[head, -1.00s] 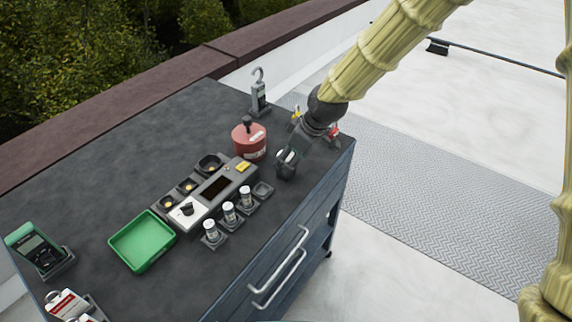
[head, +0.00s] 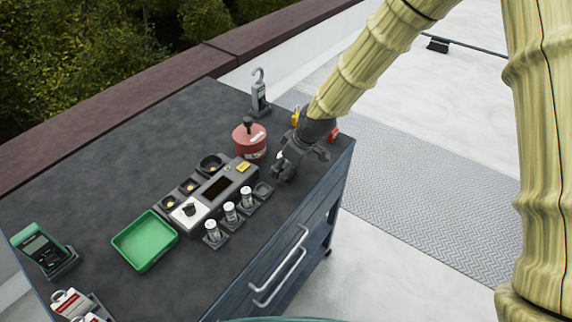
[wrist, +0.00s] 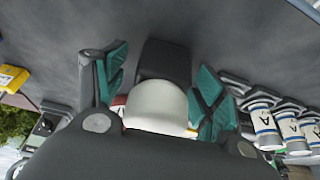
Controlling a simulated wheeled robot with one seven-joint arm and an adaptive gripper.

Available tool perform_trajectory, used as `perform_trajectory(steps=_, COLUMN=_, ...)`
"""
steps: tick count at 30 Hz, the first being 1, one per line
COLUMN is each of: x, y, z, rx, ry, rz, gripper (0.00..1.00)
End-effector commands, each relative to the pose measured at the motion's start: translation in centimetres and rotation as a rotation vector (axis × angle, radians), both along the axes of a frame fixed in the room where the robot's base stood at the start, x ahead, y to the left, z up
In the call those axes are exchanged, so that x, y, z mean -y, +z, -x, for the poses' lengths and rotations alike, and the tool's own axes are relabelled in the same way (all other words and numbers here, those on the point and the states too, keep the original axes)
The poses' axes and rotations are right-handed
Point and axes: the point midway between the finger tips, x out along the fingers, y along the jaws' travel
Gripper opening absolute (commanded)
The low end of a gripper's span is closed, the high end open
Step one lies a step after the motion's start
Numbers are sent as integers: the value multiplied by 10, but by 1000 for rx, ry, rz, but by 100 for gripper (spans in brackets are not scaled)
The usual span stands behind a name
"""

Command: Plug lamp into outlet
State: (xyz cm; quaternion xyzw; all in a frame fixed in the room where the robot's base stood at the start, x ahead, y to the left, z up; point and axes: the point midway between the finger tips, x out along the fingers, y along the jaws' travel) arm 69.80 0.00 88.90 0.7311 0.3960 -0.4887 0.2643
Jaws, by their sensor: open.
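A white rounded piece (wrist: 158,105), which may be the lamp, sits between the finger pads of my gripper (wrist: 160,80) in the wrist view. A dark block (wrist: 166,60) shows just beyond it. In the head view my gripper (head: 298,165) is open, low over the counter's right end. A bit of white (head: 281,157) shows beside its left finger. I cannot tell whether the pads touch the white piece. No outlet can be made out for certain; an empty dark socket (head: 263,190) lies left of the gripper.
Several white-capped cylinders (head: 230,211) stand in dark holders beside a grey tester with a screen (head: 216,187). A red round container (head: 249,140) and a hooked grey device (head: 259,95) stand behind. A green tray (head: 145,240) and a green meter (head: 40,247) are left.

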Motion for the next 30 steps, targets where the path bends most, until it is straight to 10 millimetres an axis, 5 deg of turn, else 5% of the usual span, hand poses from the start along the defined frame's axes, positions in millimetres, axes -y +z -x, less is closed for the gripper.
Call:
perform_trajectory(steps=8, x=0, y=0, z=0, rx=0, ry=0, rz=0, gripper=70)
perform_trajectory(steps=16, x=0, y=0, z=0, rx=0, ry=0, rz=0, gripper=24)
perform_trajectory(steps=30, x=0, y=6, z=0, rx=1, ry=0, rz=0, gripper=23)
